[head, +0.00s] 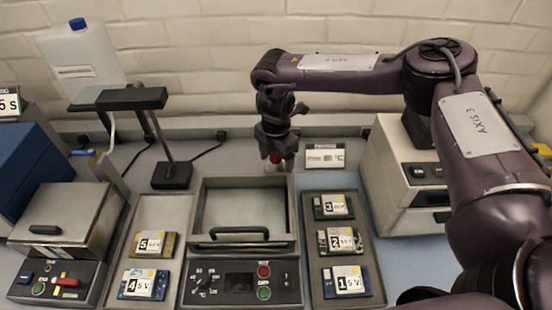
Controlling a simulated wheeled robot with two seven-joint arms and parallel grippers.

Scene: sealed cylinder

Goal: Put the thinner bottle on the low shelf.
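My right gripper (278,152) hangs pointing down behind the metal chamber, near the back of the bench. A small red thing (275,158), perhaps a bottle cap, shows at its fingertips; its lower part is mostly hidden behind the chamber's back edge. I cannot tell whether the fingers hold it. A white jug (82,58) with a blue cap stands at the upper left, its label too small to read. I cannot make out for sure which thing is the thinner bottle or the low shelf. My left gripper is not in view.
A dark stand (170,176) with an overhanging arm rises at the left. An open metal chamber (244,205) sits in the middle, between trays of numbered boards (143,284) (347,282). A lidded metal box (68,218) is at the left, a beige device (405,165) at the right.

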